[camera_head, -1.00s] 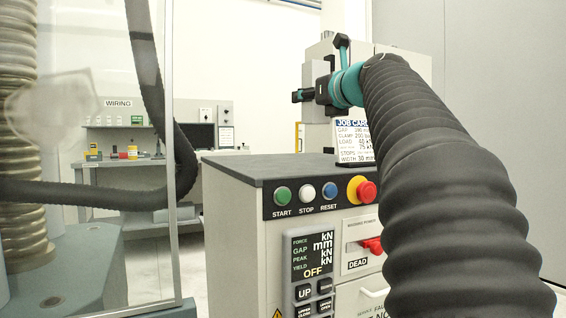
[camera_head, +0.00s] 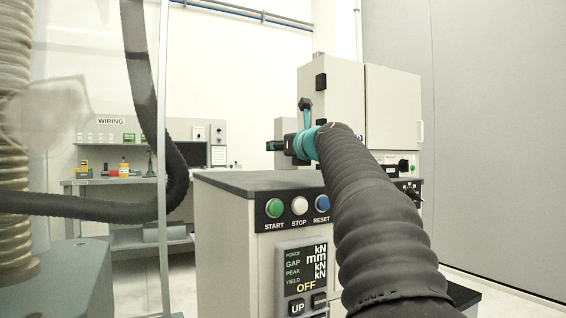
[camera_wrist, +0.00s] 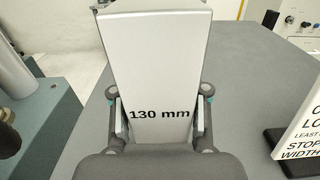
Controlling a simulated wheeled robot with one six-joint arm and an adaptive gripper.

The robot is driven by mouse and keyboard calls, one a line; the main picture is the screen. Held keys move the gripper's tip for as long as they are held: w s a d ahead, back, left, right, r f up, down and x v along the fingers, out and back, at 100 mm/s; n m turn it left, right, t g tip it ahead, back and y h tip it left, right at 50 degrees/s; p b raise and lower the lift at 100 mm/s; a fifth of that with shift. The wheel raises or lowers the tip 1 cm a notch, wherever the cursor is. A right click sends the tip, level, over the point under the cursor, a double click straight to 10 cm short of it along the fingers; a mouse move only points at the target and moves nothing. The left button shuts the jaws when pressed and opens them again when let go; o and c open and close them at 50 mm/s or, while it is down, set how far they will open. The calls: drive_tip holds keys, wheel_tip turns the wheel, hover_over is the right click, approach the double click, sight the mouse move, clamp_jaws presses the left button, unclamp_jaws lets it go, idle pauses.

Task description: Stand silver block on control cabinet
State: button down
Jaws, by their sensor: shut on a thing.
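The silver block (camera_wrist: 155,65), marked "130 mm", is held between the two fingers of my gripper (camera_wrist: 158,120) in the wrist view. The control cabinet (camera_head: 245,184) stands ahead with a dark grey top, which also fills much of the wrist view (camera_wrist: 235,95) behind the block. In the head view my gripper (camera_head: 280,146) is above and behind the cabinet's top, partly hidden by my arm. I cannot tell whether the block touches the top.
A job card on a dark stand (camera_wrist: 300,135) is at the right on the top. A clear panel and machine column (camera_head: 15,150) stand at the left. A wiring bench (camera_head: 115,180) is behind. The cabinet front has START, STOP and RESET buttons (camera_head: 298,206).

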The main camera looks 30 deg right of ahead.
sight(282, 158)
drive_tip(key=shift+f+b, duration=0.65)
drive_tip(key=shift+f, duration=0.75)
drive_tip(key=shift+f, duration=0.15)
drive_tip(key=c, duration=0.6)
unclamp_jaws()
drive_tip(key=shift+f, duration=0.1)
drive_tip(key=shift+r, duration=0.2)
drive_tip(key=s, duration=0.8)
drive_tip(key=s+b, duration=0.1)
drive_tip(key=s, duration=0.3)
drive_tip(key=shift+d+f, duration=0.1)
drive_tip(key=shift+d, duration=0.15)
